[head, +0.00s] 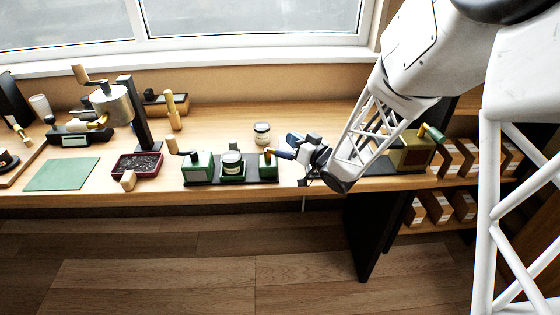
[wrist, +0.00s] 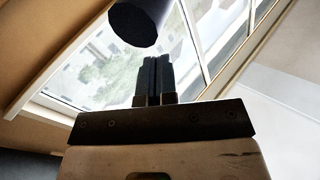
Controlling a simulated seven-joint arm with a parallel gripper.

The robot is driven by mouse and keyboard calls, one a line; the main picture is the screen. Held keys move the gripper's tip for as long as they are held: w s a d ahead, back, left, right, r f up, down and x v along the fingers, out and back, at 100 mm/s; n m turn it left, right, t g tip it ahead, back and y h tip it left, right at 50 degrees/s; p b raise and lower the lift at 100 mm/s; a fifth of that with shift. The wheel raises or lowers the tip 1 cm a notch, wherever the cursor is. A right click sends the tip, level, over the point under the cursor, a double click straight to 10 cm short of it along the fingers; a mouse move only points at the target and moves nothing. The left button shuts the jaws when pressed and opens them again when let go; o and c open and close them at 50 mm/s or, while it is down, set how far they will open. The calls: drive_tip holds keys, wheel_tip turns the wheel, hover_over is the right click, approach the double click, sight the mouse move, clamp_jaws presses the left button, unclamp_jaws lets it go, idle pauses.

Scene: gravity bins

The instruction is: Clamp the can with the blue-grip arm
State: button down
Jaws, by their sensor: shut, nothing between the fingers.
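The clamp stand (head: 229,182) has a black base with green blocks at its ends. A dark can (head: 232,165) with a pale label sits between the blocks. An arm with a dark blue grip (head: 284,154) sticks out right from the right block. My gripper (head: 293,141) is beside the outer end of this grip. The wrist view shows my gripper's fingers (wrist: 154,72) shut together and empty. A dark round end (wrist: 134,25), probably the grip, appears just past the fingertips. I cannot tell whether they touch. The can is not visible in the wrist view.
A lidded jar (head: 262,133) stands behind the clamp. Left are a red tray (head: 137,166), a crank-handled drum (head: 112,105) and a green mat (head: 62,174).

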drive_tip(key=a+m+t, duration=0.1)
drive_tip(key=a+r+m+t+h, duration=0.1)
drive_tip(key=m, duration=0.1)
drive_tip(key=a+m+h, duration=0.1)
drive_tip(key=shift+w+a+r+t, duration=0.15)
drive_tip(key=shift+a+r+t, duration=0.1)
drive_tip(key=shift+r+t, duration=0.15)
drive_tip(key=m+h, duration=0.1)
drive_tip(key=a+m+t, duration=0.1)
drive_tip(key=shift+a+r+m+h, duration=0.1)
drive_tip(key=shift+r+m+h, duration=0.15)
drive_tip(key=shift+m+h, duration=0.15)
drive_tip(key=s+a+m+t+h, duration=0.1)
drive_tip(key=a+m+t+h, duration=0.1)
drive_tip(key=m+h, duration=0.15)
drive_tip(key=m+g+h, duration=0.5)
drive_tip(key=m+h, duration=0.7)
drive_tip(key=m, duration=0.6)
approach(283, 157)
drive_tip(key=f+v, duration=0.1)
drive_tip(key=v, duration=0.5)
drive_tip(key=shift+s+a+r, duration=0.15)
drive_tip(key=shift+a+r, duration=0.15)
drive_tip(key=shift+r, duration=0.25)
drive_tip(key=shift+x, duration=6.95)
drive_tip(key=shift+d, duration=0.15)
